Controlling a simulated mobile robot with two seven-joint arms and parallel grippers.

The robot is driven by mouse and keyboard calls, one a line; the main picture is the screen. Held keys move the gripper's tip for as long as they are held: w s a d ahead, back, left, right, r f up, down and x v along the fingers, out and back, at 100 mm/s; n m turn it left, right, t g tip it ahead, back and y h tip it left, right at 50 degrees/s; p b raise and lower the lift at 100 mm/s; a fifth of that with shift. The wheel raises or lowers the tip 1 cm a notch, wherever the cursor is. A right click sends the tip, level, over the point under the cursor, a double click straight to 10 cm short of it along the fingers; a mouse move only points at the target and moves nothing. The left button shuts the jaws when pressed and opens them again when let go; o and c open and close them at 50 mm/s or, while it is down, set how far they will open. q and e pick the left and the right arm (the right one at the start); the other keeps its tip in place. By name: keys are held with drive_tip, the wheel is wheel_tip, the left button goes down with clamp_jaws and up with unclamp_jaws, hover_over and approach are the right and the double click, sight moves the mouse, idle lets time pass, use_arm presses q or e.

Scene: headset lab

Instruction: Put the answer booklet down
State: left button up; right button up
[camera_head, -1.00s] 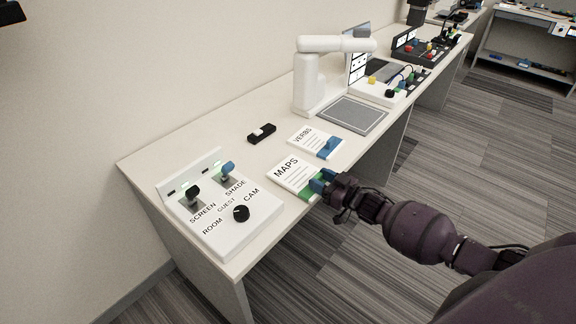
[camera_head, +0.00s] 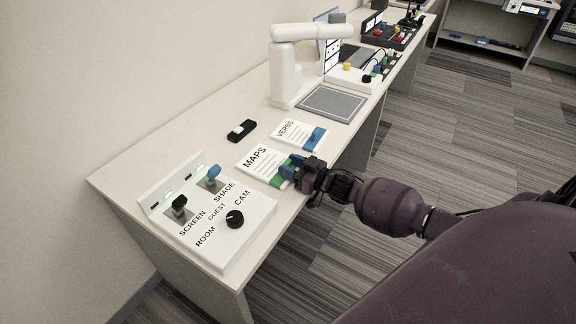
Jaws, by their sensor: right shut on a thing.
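Two white booklets lie near the front of the desk. The MAPS booklet (camera_head: 257,160) has a green part at its right end, and the VERBS booklet (camera_head: 290,131) behind it has a blue tab. Neither is labelled as the answer booklet. My right gripper (camera_head: 288,172) is shut at the green end of the MAPS booklet, which looks flat on or just above the desk; I cannot tell which. My fingers hide part of that end. My left gripper does not show.
A white control panel (camera_head: 257,214) with switches and a knob stands to the left on the desk (camera_head: 122,183). A small black device (camera_head: 241,131) lies behind the booklets. A white document camera (camera_head: 287,75) and its grey pad (camera_head: 332,103) stand farther right.

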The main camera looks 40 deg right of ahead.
drive_tip(key=shift+f, duration=0.2)
drive_tip(key=o, duration=1)
drive_tip(key=shift+c, duration=0.2)
drive_tip(key=shift+r, duration=0.15)
drive_tip(key=shift+s, duration=0.15)
drive_tip(key=p+v, duration=0.1)
drive_tip(key=v, duration=1)
drive_tip(key=s+a+f+m+g+h, duration=0.1)
drive_tip(key=s+a+f+g+h, duration=0.1)
drive_tip(key=s+a, duration=0.5)
drive_tip(key=s+a+f+m+g+h, duration=0.2)
drive_tip(key=s+a, duration=0.6)
drive_tip(key=s, duration=0.4)
wheel_tip(320, 180, down, 3)
drive_tip(key=g+h, duration=0.1)
drive_tip(key=h, duration=0.1)
drive_tip(key=shift+s+f+g+h, duration=0.2)
drive_tip(key=shift+s+g+h, duration=0.1)
drive_tip(key=shift+h, duration=0.1)
